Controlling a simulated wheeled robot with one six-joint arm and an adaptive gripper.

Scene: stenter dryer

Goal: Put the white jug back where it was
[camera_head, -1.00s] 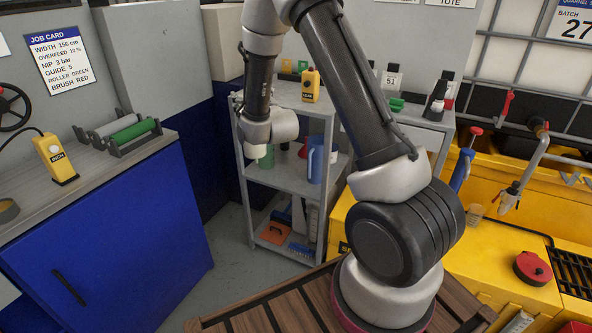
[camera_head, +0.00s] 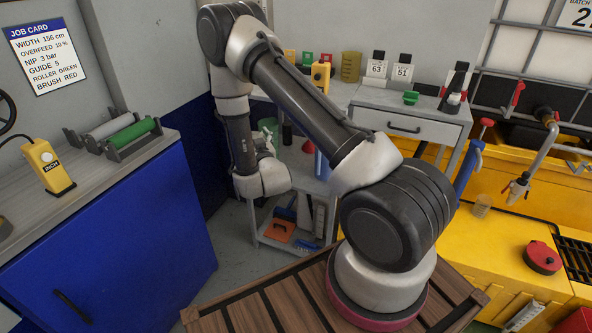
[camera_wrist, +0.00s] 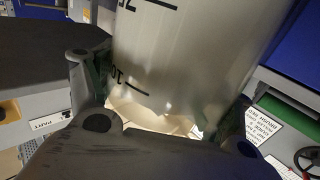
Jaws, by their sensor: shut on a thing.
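The white jug (camera_wrist: 195,50) fills the upper middle of the wrist view. It is pale, with dark scale marks and numbers that appear upside down. My gripper (camera_wrist: 160,100) is shut on it, with one finger at each side. The jug's far end and handle cannot be made out. In the head view my wrist is beside the grey shelf cart, and my gripper (camera_head: 265,143) is small and partly hidden there. I cannot make out the jug clearly in that view.
An orange float (camera_head: 278,230) lies on the bottom shelf. A blue cabinet (camera_head: 120,220) stands left, yellow machinery (camera_head: 500,240) right.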

